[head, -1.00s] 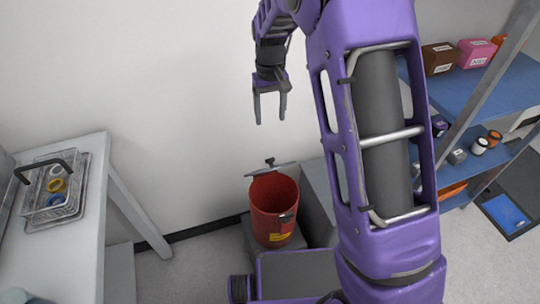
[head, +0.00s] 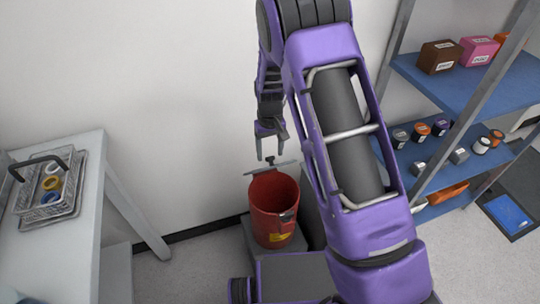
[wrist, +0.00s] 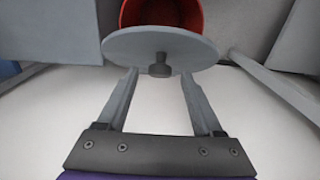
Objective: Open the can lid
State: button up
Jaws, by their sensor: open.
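The red can (head: 272,222) stands on a grey block near the wall, with a yellow label low on its front. Its grey lid (head: 272,170) is raised at the rear of the rim, and the can's red inside shows. In the wrist view the lid (wrist: 130,42) is a grey disc with a dark knob (wrist: 160,66) at its near edge. My gripper (head: 268,158) is open and empty, pointing down just above the lid's knob. In the wrist view its fingers (wrist: 160,75) lie on either side of the knob, apart from it.
A white table (head: 85,215) at left holds a wire basket (head: 52,208) with several rings. A blue shelf unit (head: 440,85) at right holds boxes and small containers. The white wall (head: 150,100) stands close behind the can.

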jog(key=shift+f, duration=0.8)
grip_shut()
dwell(0.9)
